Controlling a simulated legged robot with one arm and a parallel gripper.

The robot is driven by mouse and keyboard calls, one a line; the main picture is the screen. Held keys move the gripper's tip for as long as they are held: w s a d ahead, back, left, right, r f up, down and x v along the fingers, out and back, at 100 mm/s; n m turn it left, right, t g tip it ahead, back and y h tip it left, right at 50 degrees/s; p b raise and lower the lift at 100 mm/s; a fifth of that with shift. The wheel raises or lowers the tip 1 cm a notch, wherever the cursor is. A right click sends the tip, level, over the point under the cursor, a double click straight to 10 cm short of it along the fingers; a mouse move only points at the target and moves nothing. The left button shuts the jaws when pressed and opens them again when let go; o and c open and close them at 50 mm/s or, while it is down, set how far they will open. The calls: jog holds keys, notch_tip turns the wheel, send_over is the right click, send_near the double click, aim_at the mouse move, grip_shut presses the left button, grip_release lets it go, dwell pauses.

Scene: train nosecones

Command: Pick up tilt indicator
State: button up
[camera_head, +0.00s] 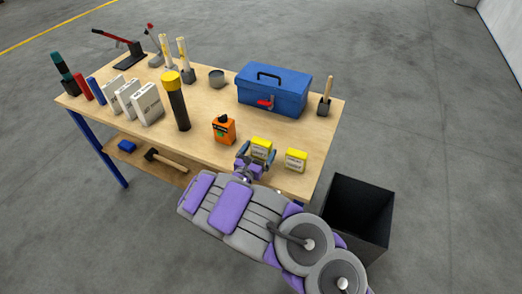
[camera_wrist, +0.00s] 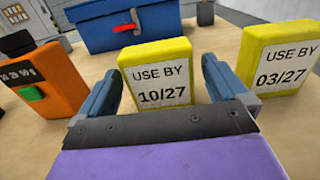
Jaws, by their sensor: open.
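Two yellow boxes with white labels stand upright at the near right of the workbench; none of the readable lettering says tilt indicator. The left yellow box (camera_head: 262,147) reads USE BY 10/27 in the wrist view (camera_wrist: 158,75). The right yellow box (camera_head: 296,160) reads USE BY 03/27 in the wrist view (camera_wrist: 275,62). My gripper (camera_head: 257,156) is open, its fingers on either side of the left box's near face in the wrist view (camera_wrist: 160,82). Gaps show between the fingers and that box, and I cannot tell how far the fingers reach past its face.
An orange device (camera_head: 223,129) with a green button stands left of the boxes. A blue toolbox (camera_head: 272,92) with a red latch is behind. A black-and-yellow cylinder (camera_head: 178,105) stands farther left. An open black bin (camera_head: 358,215) is on the floor beside the workbench (camera_head: 215,165).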

aim_at(259, 150)
jog(key=x, duration=0.2)
jog(key=b+x, duration=0.1)
jog(key=shift+w+f, duration=0.25)
jog(key=shift+w, duration=0.1)
jog(key=shift+w+d+r, duration=0.15)
jog(key=shift+w, duration=0.3)
jog(key=shift+c, duration=0.5)
jog(key=c, duration=0.8)
